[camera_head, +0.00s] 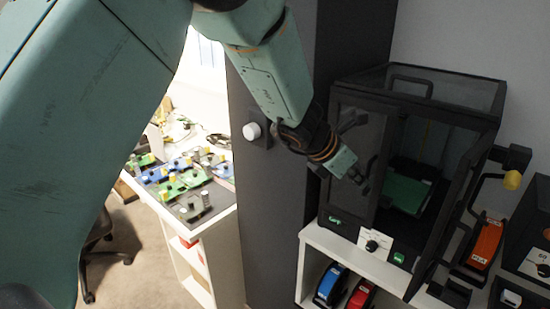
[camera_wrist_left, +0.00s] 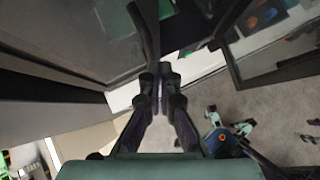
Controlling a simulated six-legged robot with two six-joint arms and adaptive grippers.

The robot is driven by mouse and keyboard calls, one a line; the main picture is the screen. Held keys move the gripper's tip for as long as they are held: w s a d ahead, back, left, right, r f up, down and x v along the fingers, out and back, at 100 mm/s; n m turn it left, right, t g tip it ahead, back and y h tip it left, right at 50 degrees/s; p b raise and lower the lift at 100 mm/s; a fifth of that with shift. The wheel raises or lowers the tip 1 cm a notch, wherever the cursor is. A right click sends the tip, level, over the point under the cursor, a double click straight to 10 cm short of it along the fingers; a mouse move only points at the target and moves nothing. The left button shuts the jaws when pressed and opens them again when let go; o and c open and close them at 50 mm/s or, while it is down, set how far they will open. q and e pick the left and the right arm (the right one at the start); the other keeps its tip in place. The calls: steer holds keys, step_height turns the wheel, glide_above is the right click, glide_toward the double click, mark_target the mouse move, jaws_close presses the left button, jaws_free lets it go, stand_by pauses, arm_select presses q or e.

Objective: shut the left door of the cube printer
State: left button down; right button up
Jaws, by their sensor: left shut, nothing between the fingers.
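The cube printer (camera_head: 345,228) is a black-framed box with clear panels, standing on a white shelf at the right of the head view. Its left door (camera_head: 352,135) lies along the front, shut or nearly so; I cannot tell if a small gap remains. The wrist view shows a dark panel with a bar handle (camera_wrist_left: 145,35) just ahead of the fingers. The right door (camera_head: 462,205) stands swung out, and a green plate (camera_head: 408,198) shows inside. My left gripper (camera_head: 357,179) is shut and empty at the left door, near its handle; contact is unclear. My right gripper is out of view.
A dark pillar (camera_head: 268,190) stands left of the printer. A white table (camera_head: 210,224) with coloured boards is farther left. Blue and red items (camera_head: 360,295) sit on the shelf below. An orange device (camera_head: 486,243) is at the right.

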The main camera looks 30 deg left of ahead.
arm_select(q)
steer(key=shift+w+d, duration=0.15)
steer(key=shift+w, duration=0.05)
stand_by(0.6)
steer(key=v, duration=1.1)
steer(key=shift+s+r, duration=0.25)
